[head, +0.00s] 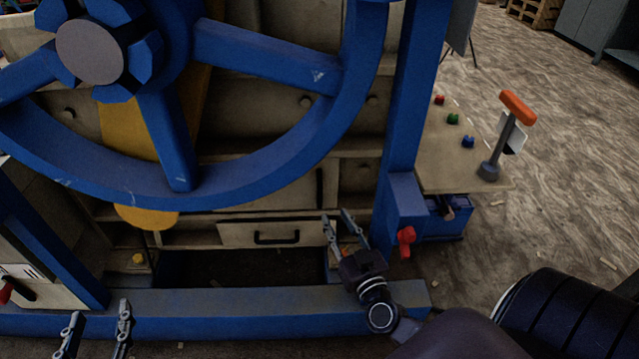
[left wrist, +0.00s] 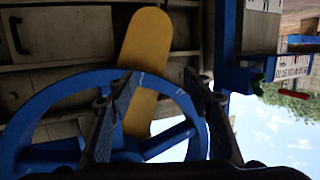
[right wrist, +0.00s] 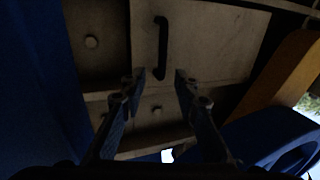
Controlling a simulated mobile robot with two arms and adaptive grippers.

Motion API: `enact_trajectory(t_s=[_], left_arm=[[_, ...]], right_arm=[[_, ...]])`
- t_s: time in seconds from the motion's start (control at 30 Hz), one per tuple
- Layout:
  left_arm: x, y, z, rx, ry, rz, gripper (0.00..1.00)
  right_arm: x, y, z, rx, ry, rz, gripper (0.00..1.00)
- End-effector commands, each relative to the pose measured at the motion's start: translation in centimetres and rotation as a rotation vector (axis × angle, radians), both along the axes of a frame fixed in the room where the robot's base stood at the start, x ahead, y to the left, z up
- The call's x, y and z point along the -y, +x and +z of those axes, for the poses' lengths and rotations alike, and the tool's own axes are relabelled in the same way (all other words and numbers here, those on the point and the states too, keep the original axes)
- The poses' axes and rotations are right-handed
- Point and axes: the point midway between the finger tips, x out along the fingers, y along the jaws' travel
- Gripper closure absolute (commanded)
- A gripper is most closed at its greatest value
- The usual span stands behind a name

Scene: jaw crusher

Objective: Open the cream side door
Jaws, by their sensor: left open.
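The cream side door (head: 255,190) is a shut, dirty cream panel low in the machine, partly hidden behind the blue wheel. Its black vertical handle (head: 320,188) is near the door's right edge. In the right wrist view, which looks upside down, the handle (right wrist: 161,48) stands beyond and between my right fingertips, with no visible contact. My right gripper (head: 336,217) is open and empty, just below and in front of the handle. My left gripper (head: 97,322) is open and empty at the lower left, in front of the blue base beam, away from the door.
The big blue spoked wheel (head: 262,180) overhangs the door area. A cream drawer front (head: 240,235) with a horizontal black handle is below. A blue post (head: 409,100) and red knob (head: 406,236) stand to the right. The blue beam (head: 230,308) crosses the front. Floor at right is open.

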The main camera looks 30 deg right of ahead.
Motion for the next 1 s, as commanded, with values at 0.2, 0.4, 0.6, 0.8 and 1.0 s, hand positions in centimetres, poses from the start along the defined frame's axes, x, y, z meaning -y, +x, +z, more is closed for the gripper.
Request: enact_trajectory(t_s=[0.2, 0.4, 0.6, 0.8, 1.0], left_arm=[[-2.1, -4.3, -6.8, -0.369, 0.088, 0.025, 0.54], [-4.6, -11.3, -11.9, -0.726, 0.166, 0.05, 0.54], [-6.3, -17.0, -14.0, -0.963, 0.213, 0.068, 0.54], [-6.7, -18.6, -14.8, -1.023, 0.225, 0.072, 0.54], [-6.4, -17.4, -15.3, -0.981, 0.217, 0.069, 0.54]], right_arm=[[0.1, 1.6, 0.8, -0.003, 0.002, -0.045, 0.71], [0.0, 3.1, 1.1, -0.01, 0.004, -0.083, 0.71], [-0.2, 4.0, 1.1, -0.016, 0.003, -0.104, 0.71], [-0.1, 4.9, 1.0, -0.016, 0.002, -0.109, 0.71], [0.9, 7.5, 0.9, -0.014, 0.002, -0.11, 0.71]])
